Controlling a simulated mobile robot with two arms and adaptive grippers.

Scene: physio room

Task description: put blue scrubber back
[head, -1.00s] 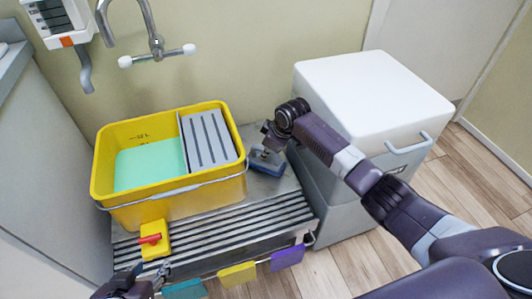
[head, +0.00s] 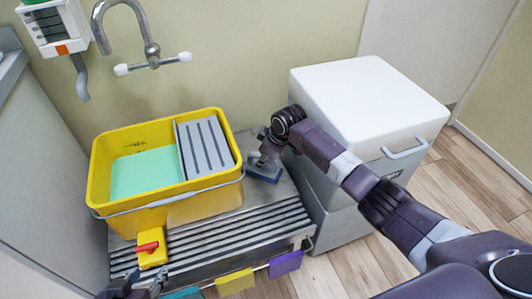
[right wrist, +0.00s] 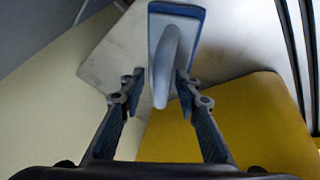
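The blue scrubber (head: 265,173), a blue pad with a grey handle, lies on the metal bench (head: 285,197) just right of the yellow bucket (head: 160,217). In the right wrist view the scrubber (right wrist: 172,50) has its handle end between the fingers of my right gripper (right wrist: 157,88). Those fingers are apart, with a clear gap on the handle's left side. In the head view my right gripper (head: 264,145) is at the scrubber, its fingers partly hidden. My left gripper (head: 145,281) is at the bottom edge, fingers apart and empty, below a yellow block with a red handle (head: 151,250).
The bucket holds pale green liquid (head: 147,174) and a grey ribbed insert (head: 205,146). A white-topped cabinet (head: 365,95) stands close right of the bench. A tap (head: 152,52) is on the wall behind. Coloured tags (head: 285,264) hang along the bench front.

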